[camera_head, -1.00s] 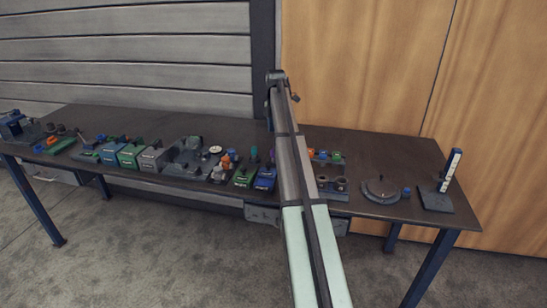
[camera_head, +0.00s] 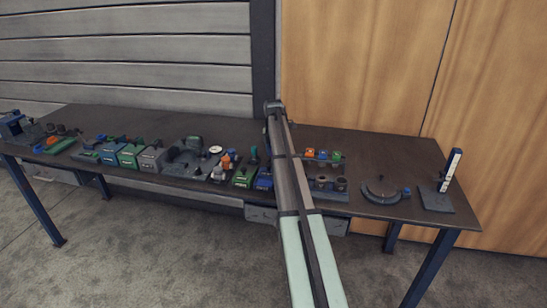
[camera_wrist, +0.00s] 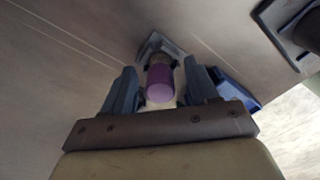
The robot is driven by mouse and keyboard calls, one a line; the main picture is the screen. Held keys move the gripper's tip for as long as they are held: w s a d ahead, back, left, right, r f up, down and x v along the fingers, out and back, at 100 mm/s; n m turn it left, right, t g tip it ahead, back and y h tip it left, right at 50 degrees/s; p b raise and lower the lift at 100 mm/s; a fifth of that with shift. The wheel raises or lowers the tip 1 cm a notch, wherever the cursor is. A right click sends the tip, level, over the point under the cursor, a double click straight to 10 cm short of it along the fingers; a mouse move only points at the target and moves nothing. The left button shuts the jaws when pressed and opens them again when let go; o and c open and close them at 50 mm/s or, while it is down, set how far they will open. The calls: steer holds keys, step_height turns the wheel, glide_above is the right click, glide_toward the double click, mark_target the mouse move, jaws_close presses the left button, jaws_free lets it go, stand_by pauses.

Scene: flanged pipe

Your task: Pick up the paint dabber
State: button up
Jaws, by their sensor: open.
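A purple-ended cylinder (camera_wrist: 159,82), which I take to be the paint dabber, shows in the wrist view with its end facing the camera. A dark grey angular piece (camera_wrist: 153,46) is behind it. My gripper (camera_wrist: 159,66) is open, with one blue-grey finger on each side of the cylinder. I see gaps beside it and cannot tell if either finger touches. In the head view my arm hides the cylinder and the gripper.
A blue box (camera_head: 264,179) stands beside the arm, with a green box (camera_head: 243,178) to its left. A rack with orange, blue and green items (camera_head: 323,155) is to the right. The workbench (camera_head: 395,148) has bare room at the back right.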

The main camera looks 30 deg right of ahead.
steer(key=shift+f, duration=0.1)
jaws_close()
stand_by(0.5)
step_height(320, 180, up, 10)
steer(key=shift+r, duration=0.1)
stand_by(0.5)
